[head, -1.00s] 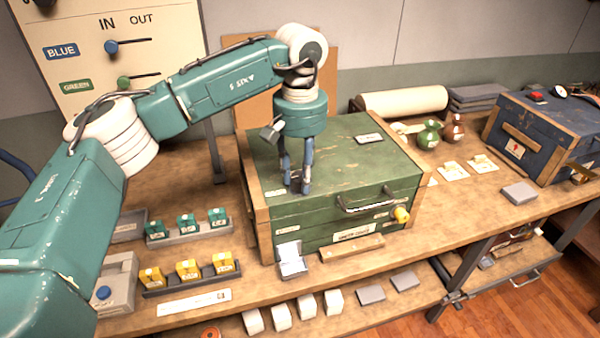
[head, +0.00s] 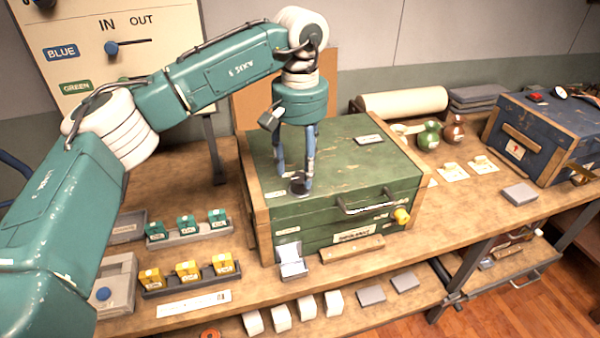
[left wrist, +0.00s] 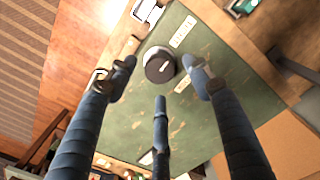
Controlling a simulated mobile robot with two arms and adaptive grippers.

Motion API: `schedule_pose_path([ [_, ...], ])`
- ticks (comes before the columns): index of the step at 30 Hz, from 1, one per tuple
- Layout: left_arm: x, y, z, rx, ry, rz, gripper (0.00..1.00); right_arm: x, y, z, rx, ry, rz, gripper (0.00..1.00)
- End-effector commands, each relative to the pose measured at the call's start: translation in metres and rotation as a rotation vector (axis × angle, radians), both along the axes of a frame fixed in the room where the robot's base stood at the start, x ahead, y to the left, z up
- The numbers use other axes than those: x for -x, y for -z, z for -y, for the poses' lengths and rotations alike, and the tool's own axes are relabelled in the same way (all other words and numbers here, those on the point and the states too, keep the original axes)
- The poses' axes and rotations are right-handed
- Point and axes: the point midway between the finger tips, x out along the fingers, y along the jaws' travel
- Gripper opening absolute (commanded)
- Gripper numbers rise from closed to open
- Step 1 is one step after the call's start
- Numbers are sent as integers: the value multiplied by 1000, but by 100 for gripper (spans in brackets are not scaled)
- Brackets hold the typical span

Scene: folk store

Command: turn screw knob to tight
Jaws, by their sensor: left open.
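A dark round knob (head: 298,185) with a small pale mark sits on the lid of the green chest (head: 345,157), near its front left part. The knob also shows in the left wrist view (left wrist: 159,65). My left gripper (head: 295,170) points down over it, open, with its blue fingers spread apart. In the left wrist view the fingertips stand on both sides of the knob and a third finger points toward it; I see no grip on it. My right gripper is not in view.
A metal handle (head: 365,205) juts from the chest's front. Racks of green blocks (head: 187,230) and yellow blocks (head: 190,275) stand to the left. A blue chest (head: 540,135) stands at the right.

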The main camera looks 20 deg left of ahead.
Motion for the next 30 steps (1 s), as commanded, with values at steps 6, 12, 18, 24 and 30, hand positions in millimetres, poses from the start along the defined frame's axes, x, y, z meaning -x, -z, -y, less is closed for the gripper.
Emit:
schedule_pose_path([
  [6,-1,-50,1,1,0,4,51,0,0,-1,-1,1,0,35],
  [12,-1,-81,0,1,-1,2,51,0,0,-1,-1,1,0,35],
  [18,0,-92,1,1,1,1,51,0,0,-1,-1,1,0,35],
  [24,0,-93,0,1,1,1,51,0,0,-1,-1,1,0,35],
  [30,0,-92,0,1,1,1,51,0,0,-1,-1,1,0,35],
])
